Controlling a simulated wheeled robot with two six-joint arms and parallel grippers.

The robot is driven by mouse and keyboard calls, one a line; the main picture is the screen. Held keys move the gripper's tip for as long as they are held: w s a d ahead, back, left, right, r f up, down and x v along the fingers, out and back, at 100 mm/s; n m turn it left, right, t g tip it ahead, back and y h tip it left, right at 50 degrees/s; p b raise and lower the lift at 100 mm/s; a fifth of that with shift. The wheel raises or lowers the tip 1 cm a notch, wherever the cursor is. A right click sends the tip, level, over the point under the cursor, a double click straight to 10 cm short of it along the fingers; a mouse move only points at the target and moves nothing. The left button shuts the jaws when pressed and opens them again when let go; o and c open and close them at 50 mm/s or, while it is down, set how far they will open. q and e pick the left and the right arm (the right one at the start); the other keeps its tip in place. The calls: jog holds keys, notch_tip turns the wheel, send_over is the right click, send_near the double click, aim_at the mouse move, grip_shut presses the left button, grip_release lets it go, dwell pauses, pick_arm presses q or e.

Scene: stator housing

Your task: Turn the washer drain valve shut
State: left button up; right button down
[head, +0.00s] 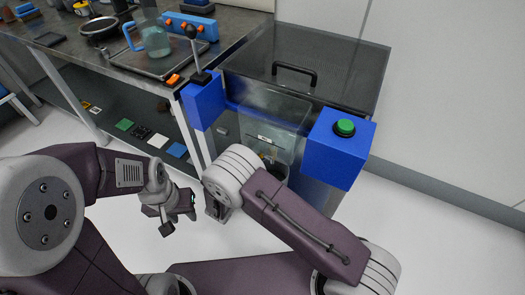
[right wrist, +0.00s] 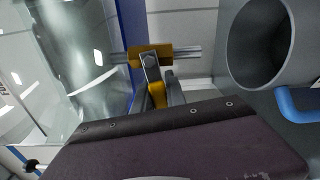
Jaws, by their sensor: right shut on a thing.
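The washer drain valve (right wrist: 149,54) shows in the right wrist view as a yellow body on a thin metal pipe running left to right. Its yellow handle (right wrist: 158,94) comes from the valve toward the camera, appearing to lie across the pipe. My right gripper (right wrist: 162,98) is shut on this handle; its purple body hides the lower part of that view. In the head view my right arm hides the valve and right gripper in front of the washer (head: 262,137). My left gripper (head: 178,210) hangs over the floor, away from the washer; its jaw opening is unclear.
A blue box with a green button (head: 344,127) and a blue box with a lever (head: 203,104) stand at the washer's front corners. A cluttered workbench (head: 130,70) is at left. A wide grey tube (right wrist: 262,42) and blue bar (right wrist: 297,108) lie right of the valve.

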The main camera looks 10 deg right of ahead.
jog(key=shift+r+m, duration=0.25)
jog(key=shift+m, duration=0.65)
jog(key=shift+r, duration=0.1)
jog(key=c, duration=1.4)
grip_release()
jog(key=shift+o, duration=0.2)
